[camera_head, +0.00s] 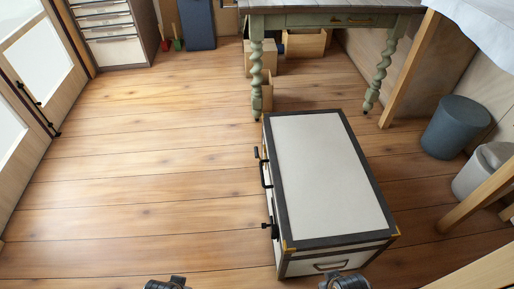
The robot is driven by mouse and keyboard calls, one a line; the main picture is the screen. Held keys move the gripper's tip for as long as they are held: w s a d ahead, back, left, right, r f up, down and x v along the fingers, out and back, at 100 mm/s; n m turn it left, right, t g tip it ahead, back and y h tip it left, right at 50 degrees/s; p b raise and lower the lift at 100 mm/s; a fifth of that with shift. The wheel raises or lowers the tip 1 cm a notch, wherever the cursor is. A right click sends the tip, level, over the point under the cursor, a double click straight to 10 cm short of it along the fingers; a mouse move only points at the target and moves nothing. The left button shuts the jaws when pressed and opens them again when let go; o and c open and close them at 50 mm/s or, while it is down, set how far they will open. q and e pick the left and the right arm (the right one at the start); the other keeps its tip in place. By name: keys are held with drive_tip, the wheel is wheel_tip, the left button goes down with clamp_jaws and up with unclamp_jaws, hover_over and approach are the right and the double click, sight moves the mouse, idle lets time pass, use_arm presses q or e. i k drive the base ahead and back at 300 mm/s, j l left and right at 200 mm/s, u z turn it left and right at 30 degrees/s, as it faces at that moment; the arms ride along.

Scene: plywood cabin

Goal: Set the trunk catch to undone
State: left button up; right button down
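A closed trunk (325,175) with a pale top and dark edging stands on the floor at the centre right. Its left side carries a black catch (268,226) towards the near end, which sticks out to the left. Another small black fitting (258,153) and a black handle (265,174) sit farther along that side. Their exact set is too small to tell. My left gripper (166,283) and my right gripper (345,282) show only partly at the bottom edge. The left is left of the trunk, the right in front of its near end; neither visibly touches it.
Open wooden floor (140,180) lies left of the trunk. A green table (330,19) with twisted legs stands behind it. A blue-grey bin (455,127) and a pale bin (482,172) stand right. A drawer cabinet (110,30) stands back left.

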sight(256, 154)
drive_tip(key=i+j+z, duration=0.1)
drive_tip(key=j, duration=0.25)
drive_tip(key=i+j+z, duration=0.1)
drive_tip(key=i+j, duration=0.15)
drive_tip(key=j, duration=0.15)
drive_tip(key=i+j+z, duration=0.15)
drive_tip(key=j, duration=0.2)
drive_tip(key=i+j+z, duration=0.1)
drive_tip(key=j, duration=0.3)
